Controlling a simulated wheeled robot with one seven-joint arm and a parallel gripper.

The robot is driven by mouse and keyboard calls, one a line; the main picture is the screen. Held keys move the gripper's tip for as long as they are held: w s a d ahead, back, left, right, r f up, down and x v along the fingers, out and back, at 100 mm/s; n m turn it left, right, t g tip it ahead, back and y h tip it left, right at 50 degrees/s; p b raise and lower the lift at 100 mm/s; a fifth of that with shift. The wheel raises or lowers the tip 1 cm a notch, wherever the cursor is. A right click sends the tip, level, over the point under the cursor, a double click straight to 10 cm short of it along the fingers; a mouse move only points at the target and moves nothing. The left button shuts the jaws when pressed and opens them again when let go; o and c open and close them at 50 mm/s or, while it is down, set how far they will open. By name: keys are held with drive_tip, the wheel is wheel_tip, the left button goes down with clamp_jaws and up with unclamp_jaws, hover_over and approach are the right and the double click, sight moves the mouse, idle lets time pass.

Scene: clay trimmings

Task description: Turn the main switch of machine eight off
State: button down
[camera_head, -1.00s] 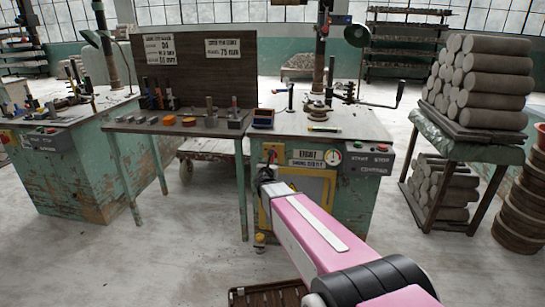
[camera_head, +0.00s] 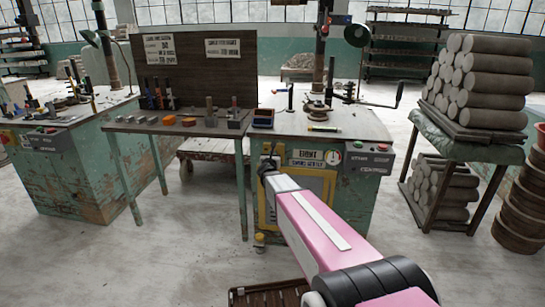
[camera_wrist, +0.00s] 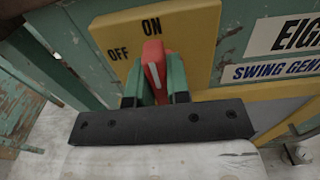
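Machine eight (camera_head: 345,205) is the green cabinet in the middle of the head view, with an EIGHT label (camera_head: 314,154). In the wrist view its main switch is a red knob (camera_wrist: 154,65) with a white line, on a yellow plate (camera_wrist: 190,35) marked ON and OFF. The line points up toward ON; OFF is to the left. My gripper (camera_wrist: 156,82) has its green fingers on both sides of the knob, close against it, and looks shut on it. In the head view my gripper (camera_head: 268,168) covers most of the switch.
A tool table (camera_head: 185,130) stands on the left, and a stand with clay logs (camera_head: 490,85) on the right. A slatted crate (camera_head: 270,295) lies on the floor in front.

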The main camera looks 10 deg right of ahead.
idle(0.3)
drive_tip(key=n, duration=0.4)
drive_tip(key=shift+a+n, duration=0.2)
drive_tip(key=shift+n, duration=0.2)
drive_tip(key=n, duration=0.4)
drive_tip(key=shift+w+a+f+n, duration=0.1)
drive_tip(key=shift+a+f+n, duration=0.05)
drive_tip(key=shift+n, duration=0.15)
drive_tip(key=shift+a+f+n, duration=0.1)
drive_tip(key=shift+f+n, duration=0.1)
drive_tip(key=shift+n, duration=1.9)
drive_tip(key=shift+f+n, duration=0.15)
drive_tip(key=shift+n, duration=1.95)
drive_tip(key=c, duration=1.1)
unclamp_jaws()
